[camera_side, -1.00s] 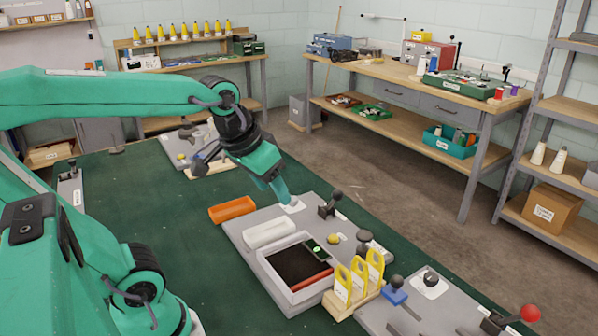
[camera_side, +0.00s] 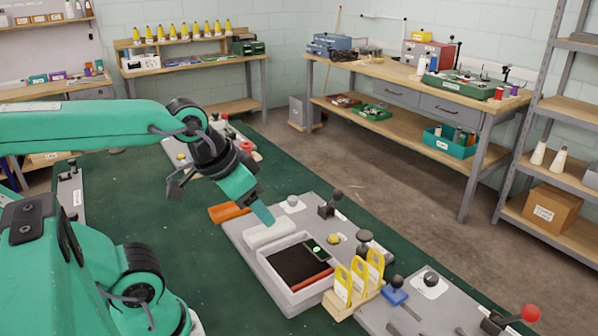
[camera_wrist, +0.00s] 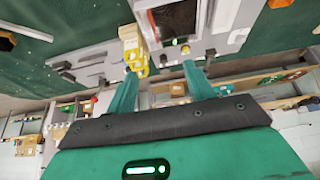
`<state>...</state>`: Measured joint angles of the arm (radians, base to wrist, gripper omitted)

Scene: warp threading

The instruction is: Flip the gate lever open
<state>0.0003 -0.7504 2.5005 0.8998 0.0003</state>
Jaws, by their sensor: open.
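My gripper (camera_side: 264,214) is open and empty above the left part of a grey panel (camera_side: 238,232), near a white block (camera_side: 268,235). In the wrist view both green fingers of my gripper (camera_wrist: 160,88) stand apart with nothing between them. Several levers could be the gate lever; I cannot tell which. A black-knobbed lever (camera_side: 330,204) stands upright at the panel's back edge. A dark round knob (camera_side: 364,238) stands at its right. A blue-based lever (camera_side: 396,291) with a dark knob and a red-balled lever (camera_side: 528,314) stand farther right. My gripper touches none of them.
A dark framed tray (camera_side: 300,265) with a small green-lit device (camera_side: 316,250) sits on the panel. Upright yellow tags (camera_side: 360,273) in a wooden holder stand at its right. The green tabletop to the left is mostly clear.

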